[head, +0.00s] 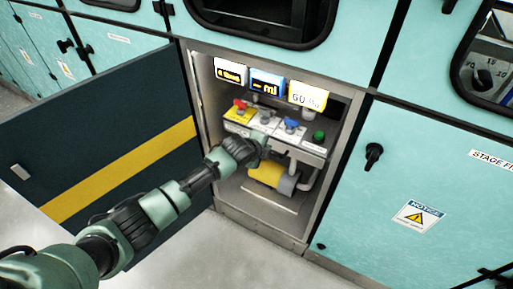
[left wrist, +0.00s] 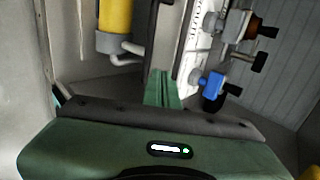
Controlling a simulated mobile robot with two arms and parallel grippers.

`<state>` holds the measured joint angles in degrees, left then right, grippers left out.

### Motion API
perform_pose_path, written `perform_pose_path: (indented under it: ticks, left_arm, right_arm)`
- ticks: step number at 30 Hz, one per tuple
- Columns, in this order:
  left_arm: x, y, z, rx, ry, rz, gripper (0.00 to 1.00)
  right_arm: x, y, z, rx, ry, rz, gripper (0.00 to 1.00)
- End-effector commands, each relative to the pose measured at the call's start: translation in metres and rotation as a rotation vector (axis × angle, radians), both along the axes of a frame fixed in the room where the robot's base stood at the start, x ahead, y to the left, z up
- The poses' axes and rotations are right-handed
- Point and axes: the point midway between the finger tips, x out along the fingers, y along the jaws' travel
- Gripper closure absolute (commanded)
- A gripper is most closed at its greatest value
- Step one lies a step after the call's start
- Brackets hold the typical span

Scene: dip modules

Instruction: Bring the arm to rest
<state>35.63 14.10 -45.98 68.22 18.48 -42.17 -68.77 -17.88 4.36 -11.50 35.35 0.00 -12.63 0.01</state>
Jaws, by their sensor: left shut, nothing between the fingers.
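My left arm reaches in from the left in the head view, into the open cabinet (head: 221,205). Its left gripper (head: 263,139) is in front of the control panel, near its white middle part. In the left wrist view the green fingers (left wrist: 163,88) are together and empty, beside the panel face. A blue knob (left wrist: 211,86) is to their right, apart from them. It also shows in the head view (head: 291,123). My right gripper is in neither view.
The dark door (head: 75,150) with a yellow stripe stands open on the left. A red knob (head: 240,104), a green button (head: 319,136) and lit displays (head: 308,95) are in the cabinet. A yellow cylinder (head: 268,175) and pipes are below the panel. The floor in front is clear.

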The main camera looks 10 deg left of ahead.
Motion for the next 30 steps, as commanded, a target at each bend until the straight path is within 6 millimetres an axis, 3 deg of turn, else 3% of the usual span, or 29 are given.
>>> perform_pose_path:
  ticks: [8,15,21,23,26,30]
  left_arm:
    - [-0.032,0.011,0.03,0.0,0.001,-0.001,1.0]
    - [-0.046,0.017,0.043,0.001,0.002,0.0,1.0]
    - [-0.048,0.017,0.043,-0.002,0.006,0.003,1.0]
    - [-0.049,0.02,0.035,-0.013,0.018,0.021,1.0]
    - [-0.057,0.031,0.002,-0.069,0.067,0.103,1.0]
    - [-0.088,0.059,-0.08,-0.2,0.19,0.319,1.0]
  right_arm:
    - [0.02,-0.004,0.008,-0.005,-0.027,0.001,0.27]
    - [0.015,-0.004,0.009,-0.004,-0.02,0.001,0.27]
    - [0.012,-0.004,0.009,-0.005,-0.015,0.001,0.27]
    - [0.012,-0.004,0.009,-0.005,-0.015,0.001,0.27]
    - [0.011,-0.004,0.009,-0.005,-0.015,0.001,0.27]
    - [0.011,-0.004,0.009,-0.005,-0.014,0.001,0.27]
